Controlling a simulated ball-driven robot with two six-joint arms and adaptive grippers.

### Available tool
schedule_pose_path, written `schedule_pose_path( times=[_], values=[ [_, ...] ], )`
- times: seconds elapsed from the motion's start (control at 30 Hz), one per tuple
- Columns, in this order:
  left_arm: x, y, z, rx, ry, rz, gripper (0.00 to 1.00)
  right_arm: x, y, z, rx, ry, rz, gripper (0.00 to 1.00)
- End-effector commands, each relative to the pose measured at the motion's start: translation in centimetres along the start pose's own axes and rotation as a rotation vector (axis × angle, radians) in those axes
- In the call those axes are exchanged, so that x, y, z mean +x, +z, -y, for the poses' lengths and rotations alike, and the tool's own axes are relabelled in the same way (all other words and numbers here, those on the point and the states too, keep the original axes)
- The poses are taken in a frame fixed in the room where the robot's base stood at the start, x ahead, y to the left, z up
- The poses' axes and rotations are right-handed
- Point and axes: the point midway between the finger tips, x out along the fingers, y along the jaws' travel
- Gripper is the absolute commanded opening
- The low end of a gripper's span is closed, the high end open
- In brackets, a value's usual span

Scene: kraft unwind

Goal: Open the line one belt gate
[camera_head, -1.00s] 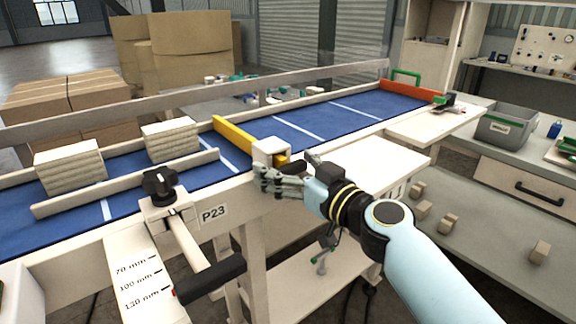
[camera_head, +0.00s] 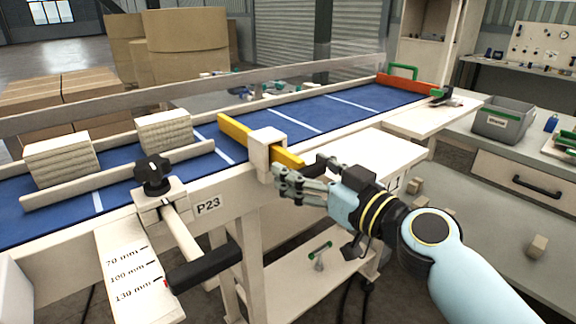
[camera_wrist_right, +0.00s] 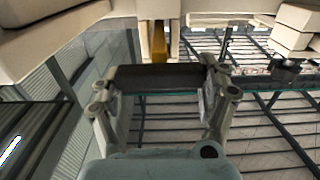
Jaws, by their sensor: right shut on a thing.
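The belt gate is a yellow bar (camera_head: 236,131) lying across the blue belt (camera_head: 297,119). It passes through a white guide block (camera_head: 267,150) on the near rail, and a short yellow length sticks out on the near side. My right gripper (camera_head: 312,178) is at the bar's near end, outside the rail. In the right wrist view, my right gripper's fingers (camera_wrist_right: 160,95) are shut on a dark round handle (camera_wrist_right: 160,77), with a yellow piece beyond it. My left gripper is not in view.
A black knob (camera_head: 153,174) and a black-gripped lever (camera_head: 205,264) stand at the near left, by the P23 label. An orange stop (camera_head: 407,85) crosses the belt's far end. A grey bin (camera_head: 502,122) is at right.

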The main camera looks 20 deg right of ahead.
Motion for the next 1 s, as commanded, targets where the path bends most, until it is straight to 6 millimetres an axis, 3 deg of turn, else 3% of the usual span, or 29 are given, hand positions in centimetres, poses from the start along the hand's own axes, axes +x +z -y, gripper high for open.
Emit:
schedule_pose_path(
  times=[0.2,0.4,0.6,0.97,1.0],
  values=[
    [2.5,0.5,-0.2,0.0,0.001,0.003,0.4,-5.6,0.6,0.1,-0.004,-0.003,0.003,0.18],
    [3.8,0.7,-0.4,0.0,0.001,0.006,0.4,-9.2,0.4,0.1,-0.003,-0.004,0.003,0.18],
    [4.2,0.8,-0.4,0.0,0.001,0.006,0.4,-10.7,0.1,0.1,-0.002,-0.002,0.0,0.18],
    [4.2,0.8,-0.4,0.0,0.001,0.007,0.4,-10.8,0.0,0.0,-0.001,-0.002,0.0,0.18],
    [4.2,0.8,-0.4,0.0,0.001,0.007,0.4,-10.8,0.0,0.0,-0.001,-0.002,0.0,0.8]
  ],
)
